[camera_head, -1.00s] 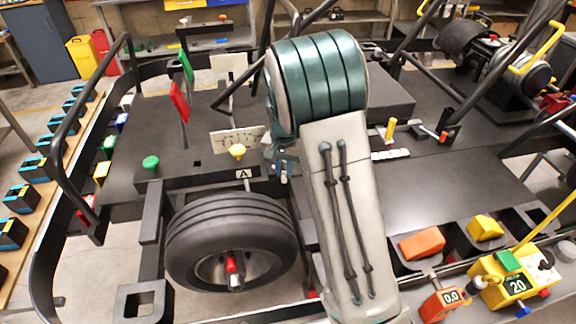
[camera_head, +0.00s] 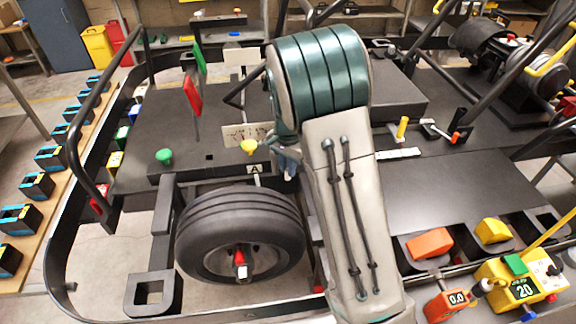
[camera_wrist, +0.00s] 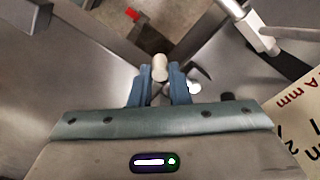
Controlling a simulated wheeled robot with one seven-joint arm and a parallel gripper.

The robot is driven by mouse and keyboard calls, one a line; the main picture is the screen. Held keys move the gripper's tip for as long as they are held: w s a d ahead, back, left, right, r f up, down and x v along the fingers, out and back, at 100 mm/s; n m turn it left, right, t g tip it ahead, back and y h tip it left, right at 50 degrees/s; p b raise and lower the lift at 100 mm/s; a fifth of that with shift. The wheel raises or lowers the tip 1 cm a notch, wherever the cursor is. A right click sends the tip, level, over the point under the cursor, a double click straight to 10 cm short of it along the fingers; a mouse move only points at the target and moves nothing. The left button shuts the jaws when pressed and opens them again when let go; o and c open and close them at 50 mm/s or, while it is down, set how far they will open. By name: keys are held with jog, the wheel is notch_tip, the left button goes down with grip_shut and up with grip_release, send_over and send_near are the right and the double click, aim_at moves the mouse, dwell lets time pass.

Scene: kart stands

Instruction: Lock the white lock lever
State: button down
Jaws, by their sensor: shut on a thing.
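The white lock lever (camera_wrist: 160,68) shows in the wrist view as a rounded pale knob between my two blue fingertips. My gripper (camera_wrist: 159,88) is shut on it. A small white piece, partly hidden, shows just right of the fingers. In the head view my gripper (camera_head: 288,163) is small and partly covered by my arm, behind the tyre and right of the yellow knob. The lever itself cannot be made out there.
A black tyre (camera_head: 240,237) stands in front of my gripper. A yellow knob (camera_head: 249,147) and a white marked plate (camera_head: 236,137) are close on its left. A metal bar (camera_wrist: 252,28) and a lettered plate (camera_wrist: 296,122) lie to the right in the wrist view.

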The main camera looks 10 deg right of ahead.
aim_at(287, 170)
jog(key=c, duration=1.6)
grip_release()
jog(key=shift+a, duration=0.1)
jog(key=shift+c, duration=0.2)
notch_tip(287, 170, up, 14)
jog(key=shift+b, duration=0.45)
jog(key=s+d+n+t, duration=0.1)
jog(key=s+n, duration=0.3)
jog(key=s, duration=0.8)
jog(key=s+d+n+t, duration=0.2)
jog(key=s+d+n, duration=0.2)
jog(key=s, duration=0.9)
jog(key=shift+s+n, duration=0.3)
jog(key=shift+n, duration=0.4)
